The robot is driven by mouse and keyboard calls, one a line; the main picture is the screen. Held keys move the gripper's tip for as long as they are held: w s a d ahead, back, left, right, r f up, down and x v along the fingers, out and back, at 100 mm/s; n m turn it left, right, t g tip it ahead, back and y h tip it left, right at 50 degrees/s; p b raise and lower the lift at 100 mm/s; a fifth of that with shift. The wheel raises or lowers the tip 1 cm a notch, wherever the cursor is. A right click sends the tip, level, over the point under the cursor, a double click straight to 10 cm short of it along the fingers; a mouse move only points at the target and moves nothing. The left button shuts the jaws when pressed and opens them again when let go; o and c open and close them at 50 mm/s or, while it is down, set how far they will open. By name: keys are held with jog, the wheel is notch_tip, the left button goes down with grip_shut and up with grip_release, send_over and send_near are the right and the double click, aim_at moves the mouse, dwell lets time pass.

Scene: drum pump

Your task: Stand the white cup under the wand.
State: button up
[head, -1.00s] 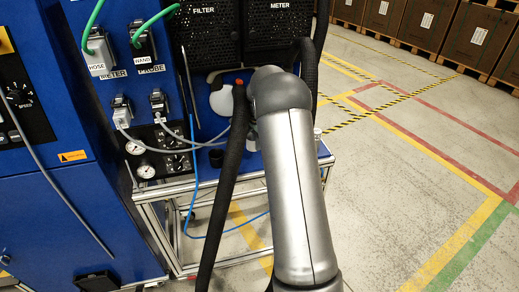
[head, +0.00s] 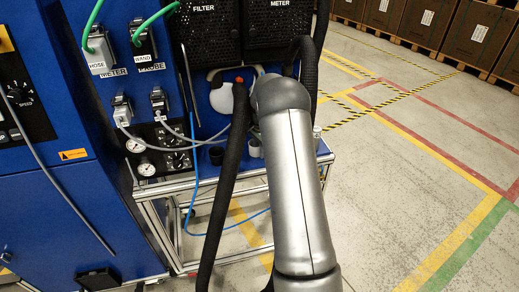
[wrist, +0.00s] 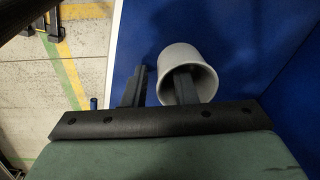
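The white cup (wrist: 190,60) shows pale grey in the wrist view, with its open mouth toward my gripper. My gripper (wrist: 158,85) is open, with one finger inside the cup's mouth and the other outside its wall. A strip of blue shows between the outer finger and the wall. In the head view, a pale cup (head: 255,148) shows partly beside my arm on the blue bench, and my gripper is hidden. A thin grey rod (head: 189,85) hangs in front of the blue panel; I cannot tell whether it is the wand.
A dark cup (head: 216,155) stands left of the pale cup. A white container with an orange cap (head: 226,97) is behind. Thick black hoses (head: 228,170) run close to my arm. The blue cabinet (head: 70,215) stands at left; open floor lies at right.

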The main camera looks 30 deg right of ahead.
notch_tip(320, 180, up, 12)
jog(key=s+a+r+n, duration=0.3)
jog(key=s+a+r, duration=0.1)
jog(key=s+a, duration=0.15)
jog(key=s+a+n, duration=0.4)
jog(key=s+a, duration=0.1)
jog(key=s, duration=0.4)
jog(key=s+a+n, duration=0.4)
jog(key=s+a, duration=0.1)
jog(key=s, duration=0.5)
jog(key=s+a+n, duration=0.4)
jog(key=s+a, duration=0.2)
jog(key=s, duration=0.3)
jog(key=shift+s+b, duration=0.35)
jog(key=shift+b, duration=0.1)
jog(key=o, duration=0.7)
jog(key=s, duration=0.1)
jog(key=s+f+n, duration=0.1)
jog(key=s, duration=0.1)
jog(key=shift+a+f, duration=0.2)
jog(key=shift+f, duration=0.05)
jog(key=o, duration=0.4)
jog(key=shift+s+n, duration=0.1)
jog(key=shift+n, duration=0.2)
jog(key=shift+c, duration=0.2)
